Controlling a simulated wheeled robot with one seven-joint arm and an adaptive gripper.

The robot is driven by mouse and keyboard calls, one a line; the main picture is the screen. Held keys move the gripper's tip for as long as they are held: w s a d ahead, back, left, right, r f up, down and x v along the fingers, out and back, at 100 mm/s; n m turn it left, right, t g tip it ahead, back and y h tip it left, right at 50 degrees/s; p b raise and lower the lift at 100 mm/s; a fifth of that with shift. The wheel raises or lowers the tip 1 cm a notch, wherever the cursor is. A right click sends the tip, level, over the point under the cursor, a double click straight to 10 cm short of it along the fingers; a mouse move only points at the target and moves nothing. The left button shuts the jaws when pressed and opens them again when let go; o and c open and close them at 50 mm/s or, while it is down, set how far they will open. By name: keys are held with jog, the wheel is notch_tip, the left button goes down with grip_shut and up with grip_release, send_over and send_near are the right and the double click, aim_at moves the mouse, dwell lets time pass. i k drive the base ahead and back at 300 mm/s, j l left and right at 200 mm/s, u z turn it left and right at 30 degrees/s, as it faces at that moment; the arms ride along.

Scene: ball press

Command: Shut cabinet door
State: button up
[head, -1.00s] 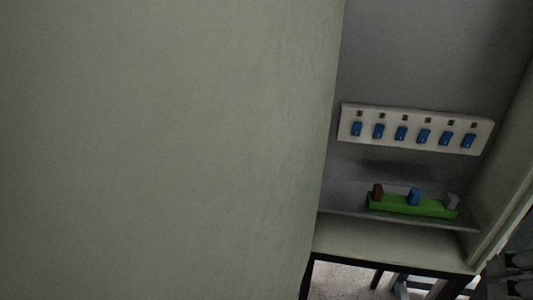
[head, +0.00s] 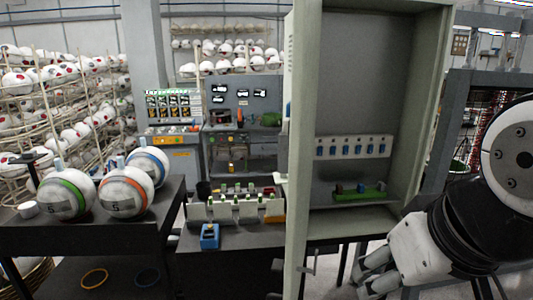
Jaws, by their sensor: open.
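The pale grey-green cabinet (head: 433,120) stands right of the middle in the head view, with its inside showing. Its door (head: 300,120) is open and seen nearly edge-on along the cabinet's left side. A small handle (head: 308,268) shows near the door's lower end. My gripper (head: 366,281) is at the lower right, open and empty, its fingers pointing left. It is below the cabinet's opening in the picture and to the right of the door, apart from the handle.
Inside the cabinet are a row of blue switches (head: 353,146) and a green block holder (head: 360,195). A dark table (head: 120,236) with several balls stands at the left. Another table with white holders and a blue item (head: 209,237) adjoins the door's left.

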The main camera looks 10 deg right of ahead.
aim_at(295, 150)
jog(key=j+z, duration=0.5)
jog(key=j, duration=0.2)
jog(key=k+j, duration=0.25)
jog(key=k, duration=0.2)
jog(key=k+j+z, duration=0.1)
jog(key=j, duration=0.4)
